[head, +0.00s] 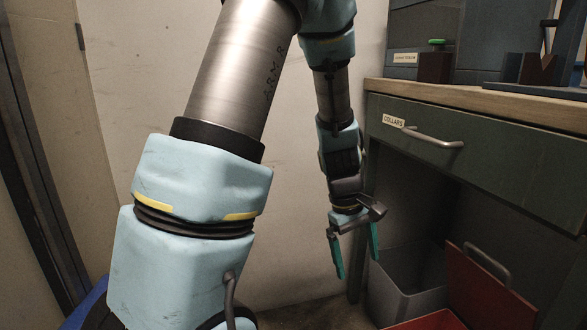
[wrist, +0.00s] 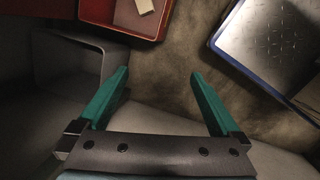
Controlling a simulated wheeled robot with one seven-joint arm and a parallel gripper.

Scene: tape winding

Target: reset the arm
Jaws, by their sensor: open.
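My arm hangs down in front of a plain wall in the head view. My gripper (head: 355,253) points downward at the left side of the workbench, with its two teal fingers apart and nothing between them. In the wrist view my gripper (wrist: 158,90) is also open and empty, above the brown floor. It touches nothing that I can see.
A green workbench (head: 480,170) with a drawer labelled COLLARS (head: 430,137) stands at right. Below are a grey bin (head: 405,285) and a red lid or panel with a handle (head: 485,290). The wrist view shows a red box (wrist: 130,30) and a blue-edged metal plate (wrist: 270,40).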

